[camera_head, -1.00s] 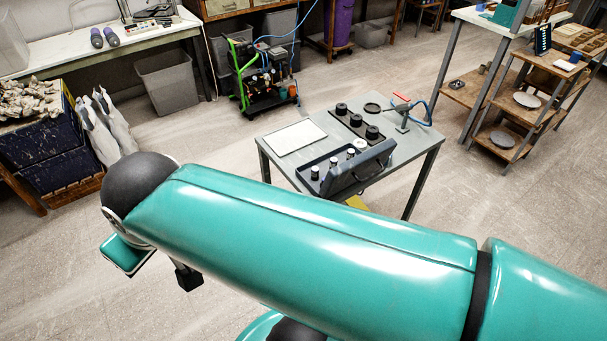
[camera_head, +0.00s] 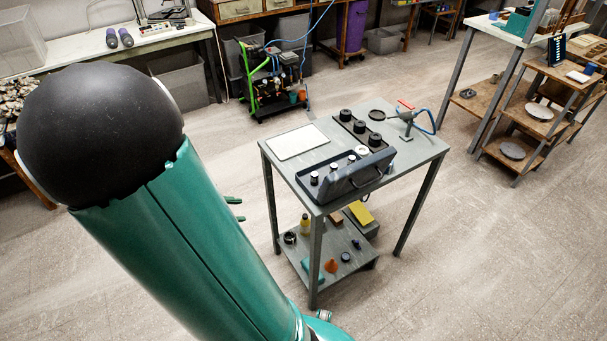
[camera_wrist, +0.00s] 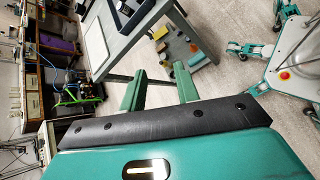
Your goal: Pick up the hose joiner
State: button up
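I cannot pick out the hose joiner for certain. Small items lie on the lower shelf (camera_head: 326,286) of the grey table, among them a dark ring-like piece (camera_head: 290,238), a yellow bottle (camera_head: 304,225), an orange funnel (camera_head: 331,266) and a small blue piece (camera_head: 346,257). In the wrist view, the shelf items are small beyond my fingers. My gripper (camera_wrist: 160,70) is open and empty, with its two teal fingers well apart. In the head view my arm hides most of the gripper; its fingertips (camera_head: 236,209) show left of the table, apart from it.
The grey tabletop (camera_head: 420,149) holds a white board (camera_head: 297,142), black weights (camera_head: 361,126), an open case (camera_head: 358,175) and a clamp-like tool (camera_head: 407,125). A shelf stand (camera_head: 545,125) is at right, a wheeled cart (camera_head: 272,90) behind. Floor around the table is clear.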

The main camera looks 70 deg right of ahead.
aim_at(312, 177)
jog(key=s+d+f+n+h, duration=0.2)
jog(key=s+d, duration=0.2)
jog(key=d, duration=0.4)
jog(key=s+d+f+n+g+h, duration=0.1)
jog(key=s+d+f+n, duration=0.2)
jog(key=s+d, duration=0.2)
jog(key=s+d+f+n+g+h, duration=0.1)
jog(key=s+d+f+n+h, duration=0.1)
jog(key=d, duration=1)
jog(key=shift+s+f+n+h, duration=0.15)
jog(key=shift+s+f, duration=0.2)
jog(key=shift+s, duration=0.3)
jog(key=shift+s+f+n+h, duration=0.15)
jog(key=shift+s+f, duration=0.2)
jog(key=shift+s, duration=0.3)
jog(key=shift+a, duration=0.1)
grip_shut()
